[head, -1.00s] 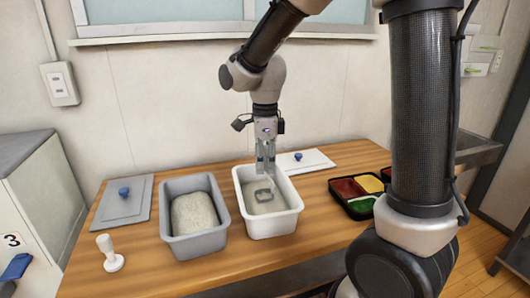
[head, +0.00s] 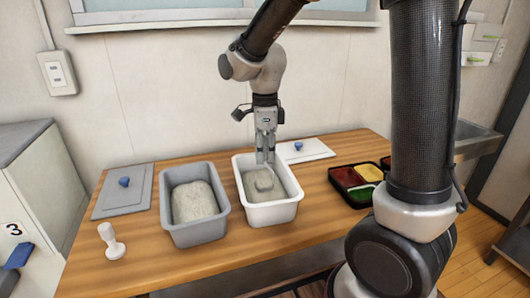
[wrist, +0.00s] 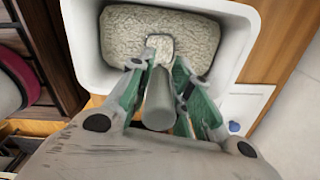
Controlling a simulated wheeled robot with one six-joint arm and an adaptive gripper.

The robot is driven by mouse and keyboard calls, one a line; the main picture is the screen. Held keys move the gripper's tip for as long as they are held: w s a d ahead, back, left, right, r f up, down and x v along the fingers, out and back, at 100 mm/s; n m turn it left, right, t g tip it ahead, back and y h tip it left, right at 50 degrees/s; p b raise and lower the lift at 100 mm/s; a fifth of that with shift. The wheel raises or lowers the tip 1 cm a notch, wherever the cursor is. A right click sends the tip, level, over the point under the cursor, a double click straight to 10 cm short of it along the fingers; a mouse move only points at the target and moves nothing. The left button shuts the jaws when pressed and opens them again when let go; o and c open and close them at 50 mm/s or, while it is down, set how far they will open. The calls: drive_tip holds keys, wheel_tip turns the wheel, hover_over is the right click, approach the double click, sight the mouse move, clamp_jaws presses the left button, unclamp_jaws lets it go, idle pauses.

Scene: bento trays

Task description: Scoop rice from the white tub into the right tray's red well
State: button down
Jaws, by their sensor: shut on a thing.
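The white tub (head: 270,214) stands on the table with rice (head: 256,193) inside; it also shows in the wrist view (wrist: 82,50). My gripper (head: 265,158) is over the tub, shut on the grey handle of a scoop (wrist: 157,100). The scoop's head (head: 264,181) is down at the rice; how full it is, I cannot tell. A black tray (head: 350,201) with red, yellow and green wells stands to the right. The right tray (head: 385,160) is mostly hidden behind my arm; only a dark corner with a bit of red shows.
A grey tub (head: 203,230) with a rice mound stands left of the white tub. A white lid (head: 310,152) lies behind the white tub. Bare table is along the front.

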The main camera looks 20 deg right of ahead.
wheel_tip(320, 180, up, 10)
drive_tip(key=shift+r, duration=0.15)
idle(0.7)
idle(0.4)
